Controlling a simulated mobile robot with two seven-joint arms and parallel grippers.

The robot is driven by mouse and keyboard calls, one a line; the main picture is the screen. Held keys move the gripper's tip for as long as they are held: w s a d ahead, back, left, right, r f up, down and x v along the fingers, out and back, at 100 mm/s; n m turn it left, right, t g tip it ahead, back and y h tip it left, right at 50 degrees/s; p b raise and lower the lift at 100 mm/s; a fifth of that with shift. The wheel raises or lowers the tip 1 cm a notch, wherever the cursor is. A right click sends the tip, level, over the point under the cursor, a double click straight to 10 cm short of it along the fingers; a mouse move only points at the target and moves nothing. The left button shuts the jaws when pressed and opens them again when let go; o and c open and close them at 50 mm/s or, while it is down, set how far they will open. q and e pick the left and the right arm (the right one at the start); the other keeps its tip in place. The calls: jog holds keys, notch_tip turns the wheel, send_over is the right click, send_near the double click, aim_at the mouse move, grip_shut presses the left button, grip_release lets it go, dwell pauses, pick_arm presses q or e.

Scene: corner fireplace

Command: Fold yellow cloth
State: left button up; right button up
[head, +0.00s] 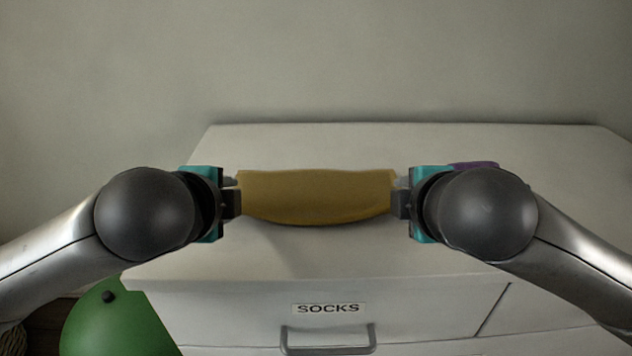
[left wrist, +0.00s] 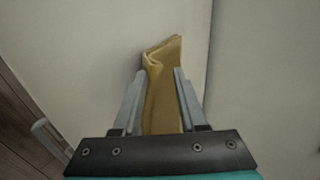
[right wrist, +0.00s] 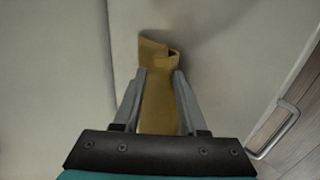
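The yellow cloth (head: 318,192) spans crosswise between my two grippers over the white dresser top (head: 300,255). It is a narrow strip with a straight far edge and a curved near edge. My left gripper (head: 237,192) has its fingers on both sides of the cloth's left end; the folded layers show between them in the left wrist view (left wrist: 161,75). My right gripper (head: 399,192) has its fingers on both sides of the right end, which looks curled in the right wrist view (right wrist: 158,75). Both pairs of fingers look closed up to the cloth's thickness. Clearance below the cloth is unclear.
A purple thing (head: 478,164) lies behind my right gripper, mostly hidden. A drawer labelled SOCKS with a handle (head: 328,347) faces the front. A green thing (head: 108,325) stands low at left.

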pick_arm(q)
jog(key=shift+o, duration=0.8)
pick_arm(e)
jog(key=shift+o, duration=0.9)
pick_arm(q)
notch_tip(320, 180, up, 9)
jog(key=s, duration=0.2)
pick_arm(e)
notch_tip(320, 180, up, 9)
jog(key=s, duration=0.2)
